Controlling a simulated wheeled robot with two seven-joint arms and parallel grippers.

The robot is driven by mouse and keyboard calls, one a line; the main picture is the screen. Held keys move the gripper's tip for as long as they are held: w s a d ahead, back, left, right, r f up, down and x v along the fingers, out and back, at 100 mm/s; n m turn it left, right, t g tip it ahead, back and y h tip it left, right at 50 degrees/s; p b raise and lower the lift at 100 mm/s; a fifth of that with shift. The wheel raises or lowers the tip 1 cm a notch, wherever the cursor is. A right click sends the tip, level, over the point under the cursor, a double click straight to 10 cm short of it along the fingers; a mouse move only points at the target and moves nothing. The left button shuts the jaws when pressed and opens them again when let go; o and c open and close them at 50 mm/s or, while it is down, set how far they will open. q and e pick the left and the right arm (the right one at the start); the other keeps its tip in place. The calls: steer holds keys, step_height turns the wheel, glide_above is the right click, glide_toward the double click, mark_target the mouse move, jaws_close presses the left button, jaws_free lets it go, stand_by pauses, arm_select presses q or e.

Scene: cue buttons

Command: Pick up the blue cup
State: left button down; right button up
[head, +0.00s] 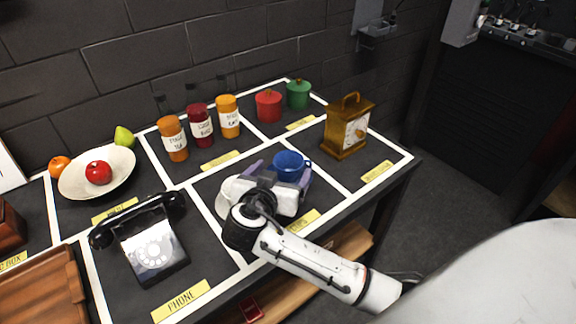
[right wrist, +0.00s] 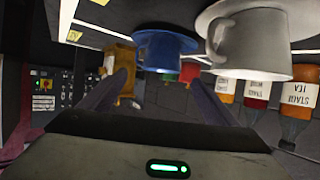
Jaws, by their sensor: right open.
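The blue cup (head: 290,162) stands in the cups section of the table, its rim and handle visible above my right gripper (head: 279,176). The gripper's purple fingers are spread on either side of the cup in the head view. In the right wrist view, which is upside down, the blue cup (right wrist: 166,48) is ahead of the open fingers (right wrist: 158,90), with nothing held between them. I cannot tell whether a finger touches the cup. My left gripper is not in view.
A pale grey cup (right wrist: 250,42) stands close beside the blue one. Nearby are a golden clock (head: 346,130), red canister (head: 268,106), green canister (head: 298,94), several labelled jars (head: 201,125), a black phone (head: 150,245) and a fruit plate (head: 120,168).

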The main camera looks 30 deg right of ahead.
mark_target(292, 156)
steer(key=shift+w+d+f, duration=0.15)
steer(key=shift+w+d, duration=0.05)
steer(key=shift+d, duration=0.15)
steer(key=shift+w+d+f, duration=0.1)
steer(key=shift+w+d, duration=0.05)
steer(key=shift+w, duration=0.05)
steer(key=p+x, duration=0.1)
steer(key=x, duration=0.3)
steer(key=shift+w+d, duration=0.15)
steer(key=shift+w, duration=0.1)
steer(key=shift+w+d+f, duration=0.1)
steer(key=shift+w, duration=0.05)
steer(key=c, duration=1.2)
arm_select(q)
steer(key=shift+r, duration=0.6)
